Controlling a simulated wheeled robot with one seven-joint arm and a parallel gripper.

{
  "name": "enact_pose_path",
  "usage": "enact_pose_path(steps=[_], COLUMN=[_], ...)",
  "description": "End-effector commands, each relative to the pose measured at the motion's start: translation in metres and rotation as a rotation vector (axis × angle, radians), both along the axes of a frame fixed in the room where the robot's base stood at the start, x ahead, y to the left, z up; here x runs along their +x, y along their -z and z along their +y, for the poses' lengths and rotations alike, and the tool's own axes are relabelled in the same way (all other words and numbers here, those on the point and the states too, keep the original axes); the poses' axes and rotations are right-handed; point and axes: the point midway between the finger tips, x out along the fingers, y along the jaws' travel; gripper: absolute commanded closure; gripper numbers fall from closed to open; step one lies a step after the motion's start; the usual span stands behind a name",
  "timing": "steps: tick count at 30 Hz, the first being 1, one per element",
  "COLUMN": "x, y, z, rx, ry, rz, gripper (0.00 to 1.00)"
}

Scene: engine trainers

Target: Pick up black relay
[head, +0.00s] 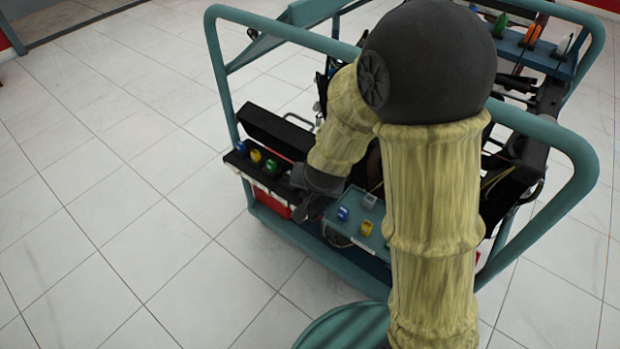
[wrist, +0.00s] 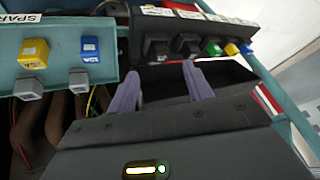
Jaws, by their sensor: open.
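Two black relays sit side by side on the dark fuse strip in the wrist view: a left one (wrist: 157,48) and a right one (wrist: 187,44). My gripper (wrist: 160,71) is open, with its two purple-grey fingers apart and nothing between them. The fingertips point at the strip; the left relay lies ahead of the gap and the right one lies close to the right fingertip. In the head view my gripper (head: 305,207) is at the strip's right end and hides the black relays.
Green (wrist: 211,47), yellow (wrist: 231,49) and blue (wrist: 246,49) fuses stand right of the relays. A teal spare tray (wrist: 62,64) with yellow, blue and grey pieces is at left. The teal frame rail (head: 222,85) surrounds the trainer. Tiled floor is clear at left.

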Motion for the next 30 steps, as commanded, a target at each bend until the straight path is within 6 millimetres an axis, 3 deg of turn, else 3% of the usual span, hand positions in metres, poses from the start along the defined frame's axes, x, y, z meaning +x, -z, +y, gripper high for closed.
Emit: enact_pose_path(steps=[1, 6, 12, 18, 21, 30], x=[0.006, 0.016, -0.008, -0.052, -0.065, -0.067], y=[-0.008, -0.003, 0.003, 0.003, 0.004, 0.006], z=[0.022, 0.068, 0.099, 0.105, 0.104, 0.103], rx=[-0.002, -0.053, -0.205, -0.382, -0.425, -0.436], ry=[0.029, 0.182, 0.355, 0.479, 0.509, 0.519], rz=[-0.023, -0.13, -0.27, -0.405, -0.439, -0.445], gripper=[0.49, 0.49, 0.49, 0.49, 0.49, 0.49])
